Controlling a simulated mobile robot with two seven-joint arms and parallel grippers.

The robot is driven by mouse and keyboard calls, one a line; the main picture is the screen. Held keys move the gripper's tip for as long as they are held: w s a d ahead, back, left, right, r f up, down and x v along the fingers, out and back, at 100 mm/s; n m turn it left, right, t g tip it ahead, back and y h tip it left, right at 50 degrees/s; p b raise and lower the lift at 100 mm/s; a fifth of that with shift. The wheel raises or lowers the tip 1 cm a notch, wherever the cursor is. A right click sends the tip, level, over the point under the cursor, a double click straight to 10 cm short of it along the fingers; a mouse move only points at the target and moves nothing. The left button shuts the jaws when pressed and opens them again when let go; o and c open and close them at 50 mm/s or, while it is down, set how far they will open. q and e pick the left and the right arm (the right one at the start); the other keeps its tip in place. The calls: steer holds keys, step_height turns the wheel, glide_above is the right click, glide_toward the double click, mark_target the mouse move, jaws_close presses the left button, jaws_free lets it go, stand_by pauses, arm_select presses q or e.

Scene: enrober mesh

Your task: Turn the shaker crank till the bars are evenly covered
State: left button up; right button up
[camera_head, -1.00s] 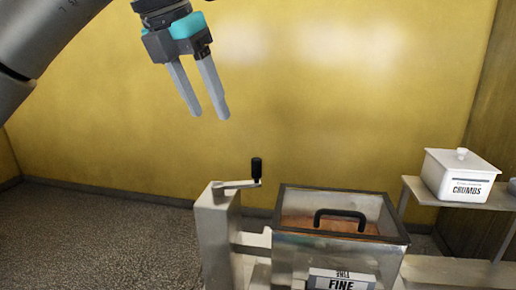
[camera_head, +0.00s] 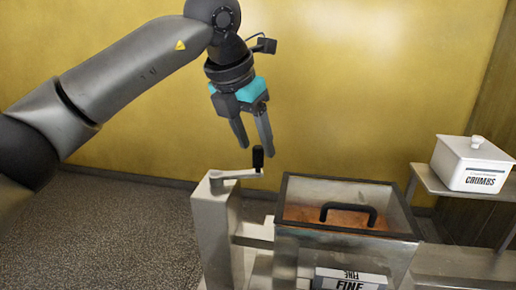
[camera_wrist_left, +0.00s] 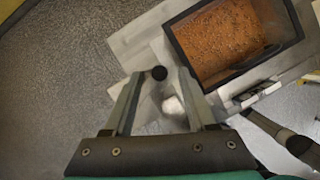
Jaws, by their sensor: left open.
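The shaker crank (camera_head: 236,174) is a metal arm with an upright black handle (camera_head: 258,158), on top of a pale post (camera_head: 216,225) left of the hopper. My left gripper (camera_head: 257,146) is open, pointing down, with its fingertips around or just above the handle's top. In the left wrist view the round black handle top (camera_wrist_left: 159,73) shows between the open fingers, apart from both. The steel-walled hopper (camera_head: 350,190) has a black rim and a black grip, with brown crumb-like material inside. No bars show.
A white box marked CRUMBS (camera_head: 470,165) stands on a metal shelf (camera_head: 432,180) at the right. A label reading FINE (camera_head: 350,280) is on the hopper's front. A yellow wall stands behind; the floor at left is clear.

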arm_select(q)
steer(key=shift+x, duration=1.5)
steer(key=shift+c, duration=0.2)
jaws_close()
